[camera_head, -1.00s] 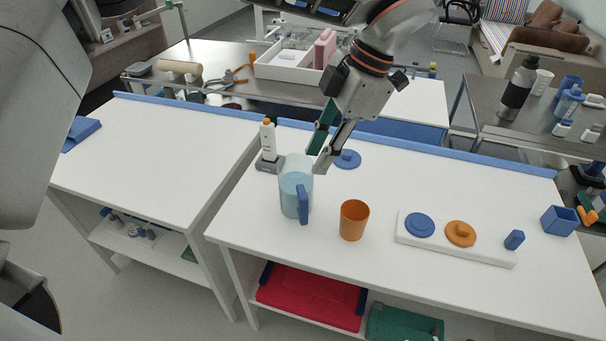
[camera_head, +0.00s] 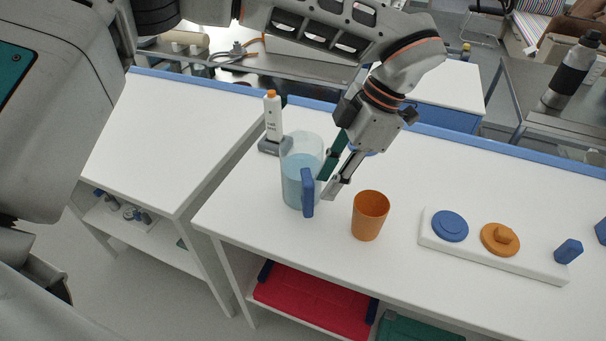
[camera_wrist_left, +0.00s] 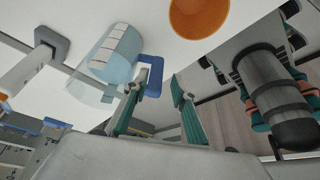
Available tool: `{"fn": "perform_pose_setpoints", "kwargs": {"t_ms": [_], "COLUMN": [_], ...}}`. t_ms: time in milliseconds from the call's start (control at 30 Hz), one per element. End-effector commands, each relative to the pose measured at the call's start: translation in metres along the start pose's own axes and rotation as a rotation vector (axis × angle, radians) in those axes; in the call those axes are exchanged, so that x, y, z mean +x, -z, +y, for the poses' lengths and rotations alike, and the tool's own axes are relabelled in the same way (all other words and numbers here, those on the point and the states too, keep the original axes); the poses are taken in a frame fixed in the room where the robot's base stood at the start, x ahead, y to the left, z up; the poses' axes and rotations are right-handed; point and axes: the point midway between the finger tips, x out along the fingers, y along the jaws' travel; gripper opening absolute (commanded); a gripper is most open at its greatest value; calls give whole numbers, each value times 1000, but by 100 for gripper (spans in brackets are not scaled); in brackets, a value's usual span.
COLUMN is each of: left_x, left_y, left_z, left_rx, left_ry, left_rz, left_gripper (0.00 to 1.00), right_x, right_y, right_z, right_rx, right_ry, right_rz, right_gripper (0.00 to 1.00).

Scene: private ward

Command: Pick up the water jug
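The water jug (camera_head: 297,180) is clear with light blue water and a blue handle (camera_head: 308,193), upright on the white table. My left gripper (camera_head: 328,186) is open, low over the table just right of the handle, pointing down toward it. In the left wrist view the jug (camera_wrist_left: 112,58) is upper left and its handle (camera_wrist_left: 151,74) is ahead of my fingertips (camera_wrist_left: 156,90), close to the left finger. A gap separates the fingers; I cannot tell whether one touches the handle. My right gripper is not in view.
An orange cup (camera_head: 370,214) stands close right of the gripper. A white device with an orange top (camera_head: 272,117) stands behind the jug. A white board (camera_head: 490,262) with blue and orange pieces lies to the right. The left white table (camera_head: 170,130) is bare on top.

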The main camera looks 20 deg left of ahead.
Motion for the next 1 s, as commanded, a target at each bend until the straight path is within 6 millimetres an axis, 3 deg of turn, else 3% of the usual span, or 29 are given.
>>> {"fn": "perform_pose_setpoints", "kwargs": {"t_ms": [200, 533, 800, 1000], "left_x": [37, 57, 95, 100], "left_y": [0, 1, 1, 1], "left_z": [0, 1, 3, 4], "left_rx": [1, 0, 1, -1], "left_ry": [3, 2, 4, 0], "left_rz": [2, 2, 3, 0], "left_gripper": [26, 26, 26, 26], "right_x": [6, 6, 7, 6], "right_y": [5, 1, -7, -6], "right_z": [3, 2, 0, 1], "right_rx": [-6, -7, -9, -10], "right_ry": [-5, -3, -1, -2], "right_rz": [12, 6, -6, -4], "right_gripper": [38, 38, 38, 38]}}
